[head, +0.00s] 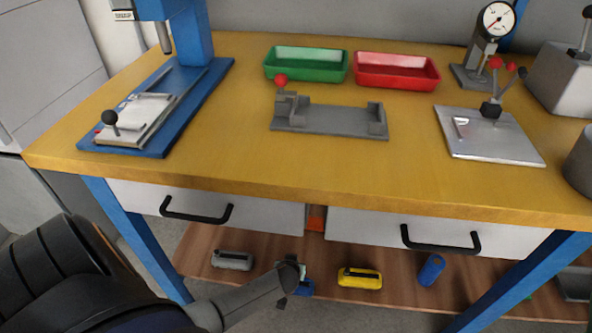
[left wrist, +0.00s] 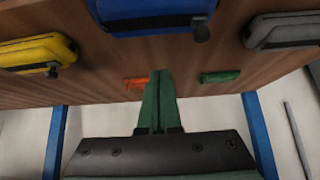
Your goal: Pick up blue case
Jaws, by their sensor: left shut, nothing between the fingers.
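A blue case (left wrist: 150,18) lies on the wooden lower shelf, at the top middle of the left wrist view and partly cut off by its edge. In the head view the blue case (head: 303,289) is mostly hidden behind my left gripper (head: 301,271). My left gripper is shut and empty; in the left wrist view its green fingers (left wrist: 159,78) are together, pointing toward the shelf just short of the blue case. No contact with the case shows. My right gripper is not in view.
A grey case (head: 232,260) and a yellow case (head: 360,278) flank the blue one. Another blue item (head: 431,270) lies farther right. Small orange (left wrist: 136,83) and green (left wrist: 220,76) pieces are near the fingers. The yellow bench top (head: 300,180) with drawers overhangs the shelf.

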